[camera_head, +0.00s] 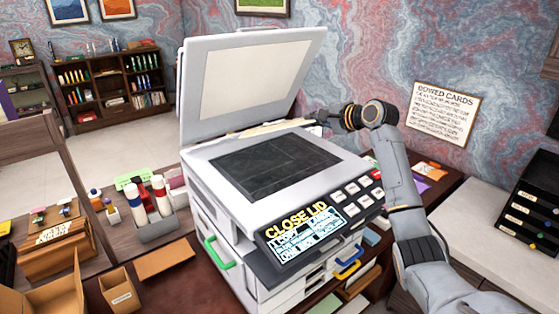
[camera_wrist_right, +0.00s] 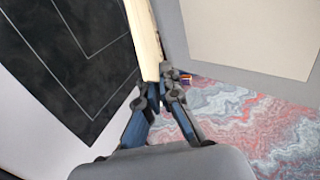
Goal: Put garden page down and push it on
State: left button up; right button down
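The copier (camera_head: 199,158) stands with its lid (camera_head: 250,75) raised and its dark glass (camera_head: 270,165) bare. A thin cream card (camera_head: 262,129) lies or is held along the back edge of the glass, below the lid. My right gripper (camera_head: 322,118) is at the card's right end. In the right wrist view the cream card (camera_wrist_right: 144,38) shows nearly edge-on, its near end between the fingertips of my right gripper (camera_wrist_right: 160,92), which look closed on it. Its printed face is hidden, so I cannot tell whether it is the garden page. My left gripper is out of view.
The copier's display (camera_head: 312,232) reads "CLOSE LID", with keys (camera_head: 358,192) beside it. A caddy of bottles (camera_head: 154,218) and cardboard boxes (camera_head: 122,290) stand at left. A "BOWED CARDS" notice (camera_head: 444,113) hangs on the wall. A black drawer unit (camera_head: 530,205) stands at right.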

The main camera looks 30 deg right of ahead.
jog(key=f, duration=0.4)
jog(key=shift+w+d+f, duration=0.2)
jog(key=shift+w+f, duration=0.05)
jog(key=shift+f, duration=0.05)
notch_tip(320, 180, down, 2)
jog(key=shift+f+b, duration=0.1)
jog(key=shift+b, duration=0.6)
jog(key=shift+f, duration=0.1)
jog(key=c, duration=2)
grip_release()
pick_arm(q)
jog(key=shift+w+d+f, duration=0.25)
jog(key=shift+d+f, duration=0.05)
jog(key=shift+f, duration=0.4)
pick_arm(e)
jog(key=o, duration=0.3)
